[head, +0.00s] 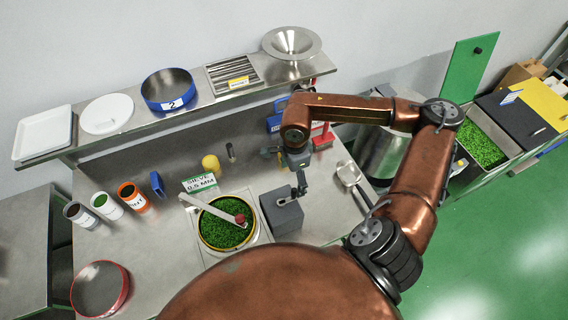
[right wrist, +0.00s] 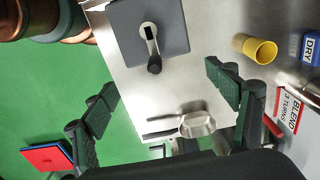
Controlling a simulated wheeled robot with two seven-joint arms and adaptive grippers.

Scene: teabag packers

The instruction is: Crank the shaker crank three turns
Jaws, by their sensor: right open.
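My left gripper is not in view.
A metal scoop (head: 349,174) lies right of the box, and a yellow cup (head: 211,164) stands behind the sieve. A "BLEND 3 TURNS" sign (right wrist: 290,108) stands at the back. Several small canisters are on the left. A shelf (head: 195,108) with dishes runs along the wall.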

